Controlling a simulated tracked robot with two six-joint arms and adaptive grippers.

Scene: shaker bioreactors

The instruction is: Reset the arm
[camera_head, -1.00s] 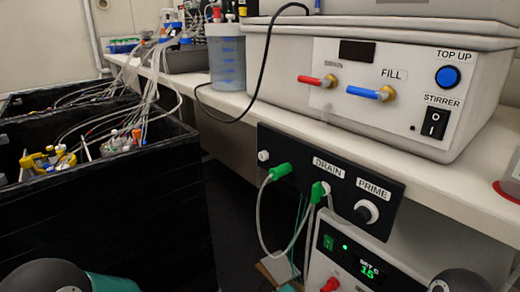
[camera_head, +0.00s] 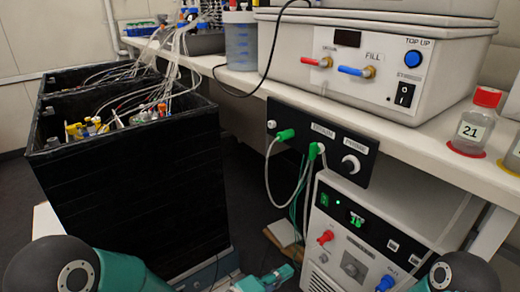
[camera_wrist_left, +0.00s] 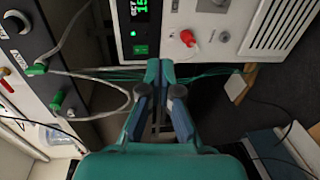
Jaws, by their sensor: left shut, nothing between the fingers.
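My left gripper (camera_head: 272,278) shows at the bottom middle of the head view, low in front of the bench. Its teal fingers also show in the left wrist view (camera_wrist_left: 160,72). They are shut and hold nothing. In the wrist view the gripper points toward the control unit (camera_wrist_left: 142,50) with the green display, apart from it as far as I can tell. Dark arm joints of mine show at both bottom corners of the head view. My right gripper is not in view.
A black open-topped tank (camera_head: 130,190) with tubes stands at left. The drain and prime panel (camera_head: 320,150), with green connectors and hanging tubes, is under the bench edge (camera_head: 430,160). The chiller-like unit (camera_head: 365,235) stands at right. A bottle labelled 2.1 (camera_head: 472,125) sits on the bench.

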